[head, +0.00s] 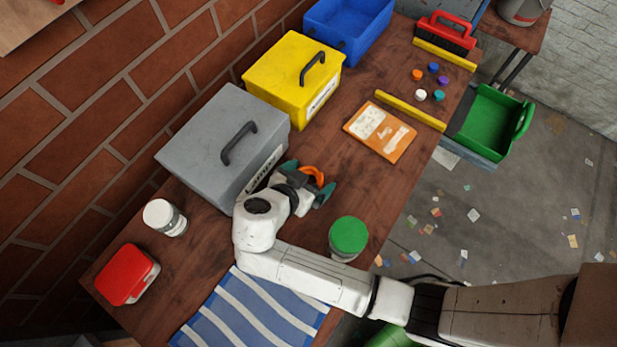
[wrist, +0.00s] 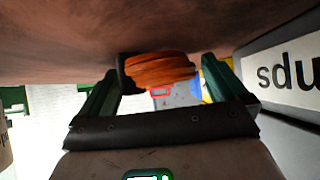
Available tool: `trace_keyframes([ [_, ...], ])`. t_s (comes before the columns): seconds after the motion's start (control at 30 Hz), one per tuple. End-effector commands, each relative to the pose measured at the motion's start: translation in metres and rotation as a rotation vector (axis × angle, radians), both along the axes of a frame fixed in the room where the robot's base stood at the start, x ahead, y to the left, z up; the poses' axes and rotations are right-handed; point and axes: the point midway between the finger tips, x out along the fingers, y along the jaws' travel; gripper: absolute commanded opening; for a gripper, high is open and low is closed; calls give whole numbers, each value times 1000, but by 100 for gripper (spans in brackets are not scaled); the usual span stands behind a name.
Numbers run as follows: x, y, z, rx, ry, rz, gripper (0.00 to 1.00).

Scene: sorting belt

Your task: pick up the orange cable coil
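The orange cable coil (head: 313,173) stands on the wooden table, in front of the grey bin's label side. In the wrist view the coil (wrist: 160,70) shows between the two green fingertips, with a dark band at its left end. My gripper (head: 307,180) is at the coil with its fingers spread, one on each side. In the wrist view my gripper (wrist: 160,85) looks open, with narrow gaps between coil and fingers. The head view hides part of the coil behind my wrist and fingers.
The grey lidded bin (head: 205,140) stands close beside my gripper. A green-lidded jar (head: 348,237) stands near my forearm. A yellow bin (head: 285,75), an orange-and-white board (head: 380,131) and several coloured caps (head: 433,67) lie farther along the table. A blue striped cloth (head: 250,312) lies near.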

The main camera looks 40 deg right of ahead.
Motion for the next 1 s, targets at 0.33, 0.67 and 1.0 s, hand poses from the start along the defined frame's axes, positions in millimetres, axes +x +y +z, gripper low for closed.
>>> trace_keyframes([
  [0.33,0,0,0,0,0,0,66],
  [0.67,0,0,1,0,-1,-1,44],
  [1.0,1,1,25,3,-5,-1,44],
])
